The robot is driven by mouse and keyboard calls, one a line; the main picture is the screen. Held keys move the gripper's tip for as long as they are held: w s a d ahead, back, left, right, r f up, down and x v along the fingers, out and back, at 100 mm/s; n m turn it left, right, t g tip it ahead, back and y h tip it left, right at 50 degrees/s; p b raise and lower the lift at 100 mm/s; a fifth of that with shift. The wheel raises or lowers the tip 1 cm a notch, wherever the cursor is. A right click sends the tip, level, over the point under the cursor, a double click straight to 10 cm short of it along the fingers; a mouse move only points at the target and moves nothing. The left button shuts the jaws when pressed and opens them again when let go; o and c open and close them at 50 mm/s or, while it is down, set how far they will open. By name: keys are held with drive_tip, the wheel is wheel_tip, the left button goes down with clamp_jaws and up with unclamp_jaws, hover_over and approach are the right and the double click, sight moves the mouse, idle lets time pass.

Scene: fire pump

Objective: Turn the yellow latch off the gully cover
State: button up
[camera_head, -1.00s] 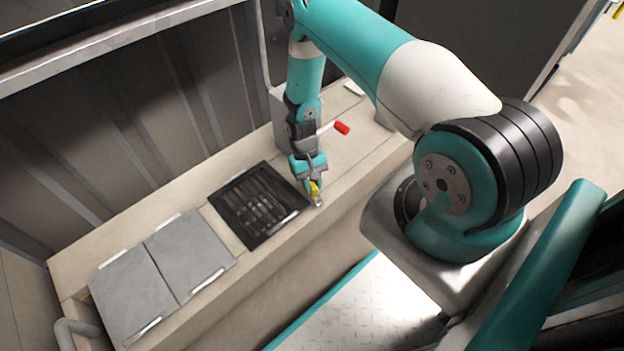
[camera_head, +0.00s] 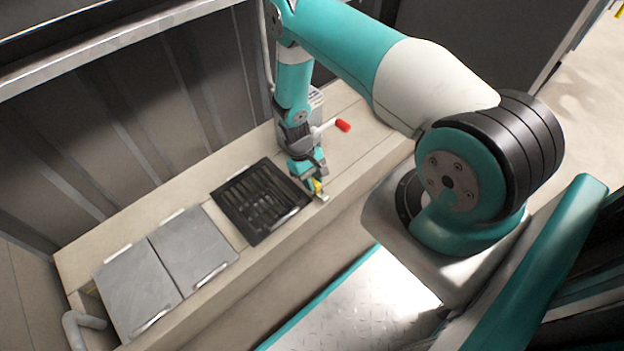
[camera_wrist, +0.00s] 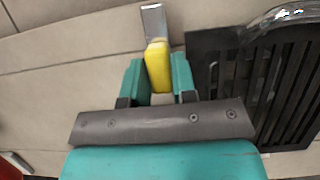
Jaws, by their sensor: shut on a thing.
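The yellow latch (camera_wrist: 157,66) has a yellow grip and a flat metal end. In the wrist view it sits between the teal fingers of my gripper (camera_wrist: 158,75), which is shut on it. The metal end points away from the fingers, beside the black slatted gully cover (camera_wrist: 215,70) and not over its slats. In the head view my gripper (camera_head: 312,182) is at the right edge of the gully cover (camera_head: 238,205), and only a little of the yellow latch (camera_head: 317,186) shows below the fingers.
Two grey lids (camera_head: 137,289) with pale handles lie left of the gully cover. A red-tipped lever (camera_head: 343,125) sticks out behind my gripper, near a pale box. A dark ribbed wall (camera_head: 110,130) stands behind the ledge. A grey pipe (camera_head: 80,322) is at the lower left.

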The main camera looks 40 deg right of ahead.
drive_tip(key=o, duration=0.8)
drive_tip(key=shift+o, duration=0.2)
drive_tip(key=p+v, duration=0.5)
drive_tip(key=v, duration=1.2)
drive_tip(key=shift+r+p, duration=0.25)
drive_tip(key=shift+p, duration=0.15)
